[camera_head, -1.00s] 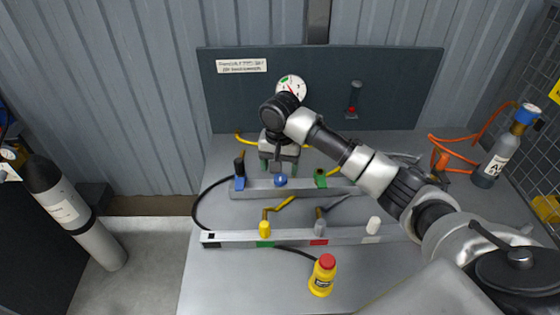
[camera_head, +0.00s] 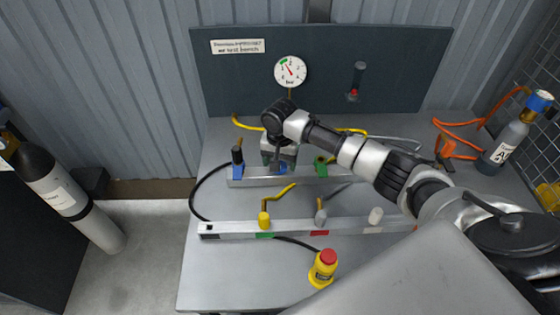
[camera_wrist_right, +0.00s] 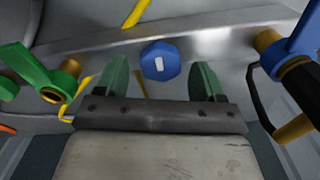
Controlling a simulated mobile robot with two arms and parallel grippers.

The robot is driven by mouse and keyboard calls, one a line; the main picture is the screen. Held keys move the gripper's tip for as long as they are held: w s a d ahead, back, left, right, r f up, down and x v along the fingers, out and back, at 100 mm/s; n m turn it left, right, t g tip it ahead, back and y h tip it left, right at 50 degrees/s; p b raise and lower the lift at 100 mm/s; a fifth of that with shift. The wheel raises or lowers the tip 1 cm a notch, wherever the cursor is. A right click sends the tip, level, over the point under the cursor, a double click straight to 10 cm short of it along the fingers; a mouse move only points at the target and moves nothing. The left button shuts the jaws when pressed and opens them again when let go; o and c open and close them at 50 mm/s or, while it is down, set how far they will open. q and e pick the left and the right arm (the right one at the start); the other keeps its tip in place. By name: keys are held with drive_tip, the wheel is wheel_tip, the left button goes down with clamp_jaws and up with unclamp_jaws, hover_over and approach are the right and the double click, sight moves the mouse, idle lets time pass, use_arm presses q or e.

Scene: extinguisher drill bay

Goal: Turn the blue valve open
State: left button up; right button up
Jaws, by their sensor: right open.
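A blue faceted knob (camera_head: 279,169) with a white mark on its face sits on the rear metal rail, partly hidden by my right gripper in the head view. In the right wrist view the blue knob (camera_wrist_right: 160,62) lies between the two green fingertips of my right gripper (camera_wrist_right: 160,77). The fingers are apart, with a gap on each side of the knob. A blue fitting (camera_head: 238,171) with a black part stands at the rail's left end; it also shows at the right of the wrist view (camera_wrist_right: 298,45). My left gripper is not in view.
A green-handled valve (camera_head: 321,166) is on the rear rail, right of the knob. The front rail (camera_head: 340,227) carries yellow, grey and white valves. A gauge (camera_head: 290,71) is on the back panel.

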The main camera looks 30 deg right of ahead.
drive_tip(key=shift+s+f, duration=0.1)
drive_tip(key=shift+f, duration=0.2)
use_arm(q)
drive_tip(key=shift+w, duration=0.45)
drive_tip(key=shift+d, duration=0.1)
use_arm(e)
drive_tip(key=c, duration=0.9)
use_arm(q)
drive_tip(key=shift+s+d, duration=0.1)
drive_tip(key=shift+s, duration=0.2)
use_arm(e)
drive_tip(key=shift+c, duration=0.2)
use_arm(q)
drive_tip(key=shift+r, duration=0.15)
